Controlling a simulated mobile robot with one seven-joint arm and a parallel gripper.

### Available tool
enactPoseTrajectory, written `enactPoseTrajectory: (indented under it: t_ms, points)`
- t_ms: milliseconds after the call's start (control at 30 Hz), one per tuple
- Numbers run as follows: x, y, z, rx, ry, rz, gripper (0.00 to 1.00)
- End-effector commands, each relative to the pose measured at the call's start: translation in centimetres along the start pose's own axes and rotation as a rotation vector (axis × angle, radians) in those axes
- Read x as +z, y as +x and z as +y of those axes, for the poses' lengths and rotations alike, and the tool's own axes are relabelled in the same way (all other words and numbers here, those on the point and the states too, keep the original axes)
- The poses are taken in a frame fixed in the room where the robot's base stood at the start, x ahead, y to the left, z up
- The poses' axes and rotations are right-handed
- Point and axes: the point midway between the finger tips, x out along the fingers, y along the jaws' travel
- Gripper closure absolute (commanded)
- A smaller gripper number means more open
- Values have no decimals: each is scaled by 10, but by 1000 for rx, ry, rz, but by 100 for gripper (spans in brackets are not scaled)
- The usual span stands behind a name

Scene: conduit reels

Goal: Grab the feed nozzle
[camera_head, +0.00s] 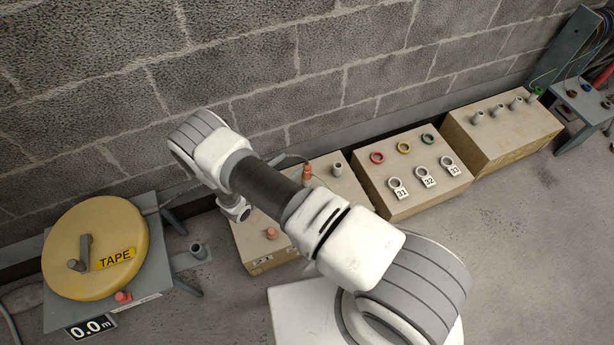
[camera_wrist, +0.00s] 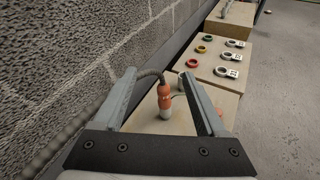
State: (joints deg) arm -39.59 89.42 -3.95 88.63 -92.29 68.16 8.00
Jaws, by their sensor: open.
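The feed nozzle, taken to be the orange piece with a grey end (camera_wrist: 164,97), shows between my fingers in the wrist view. A dark ribbed hose runs into its top from the left. In the head view an orange piece on the same hose (camera_head: 307,173) stands over the tan box behind my arm. My gripper (camera_wrist: 159,77) is open, one finger on each side of the nozzle in the picture. I cannot tell whether either finger touches it. My arm hides the gripper and much of the box in the head view.
The tan box (camera_head: 258,259) bears a grey peg (camera_head: 337,168) and an orange knob (camera_head: 271,233). Another box (camera_head: 391,206) holds coloured rings and numbered tags. A yellow TAPE reel (camera_head: 85,220) stands left. The block wall (camera_head: 290,60) runs close behind; open floor lies right.

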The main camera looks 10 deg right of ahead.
Motion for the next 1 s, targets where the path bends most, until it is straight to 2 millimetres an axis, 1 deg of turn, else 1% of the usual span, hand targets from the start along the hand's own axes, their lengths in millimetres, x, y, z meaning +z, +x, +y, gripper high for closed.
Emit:
enactPoseTrajectory:
  t_ms: [33, 100, 200, 300, 433, 533, 900, 1000]
  points:
    - [-32, 3, -11, 43, -54, -1, 26]
    - [-60, 5, -21, 95, -110, -1, 26]
    - [-91, 6, -34, 158, -174, 3, 26]
    - [-111, 6, -43, 201, -215, 6, 26]
    - [-123, 9, -48, 226, -240, 8, 26]
    - [-126, 21, -47, 229, -244, 8, 26]
    - [-130, 98, -30, 226, -241, 8, 26]
    - [-130, 113, -26, 227, -242, 8, 26]
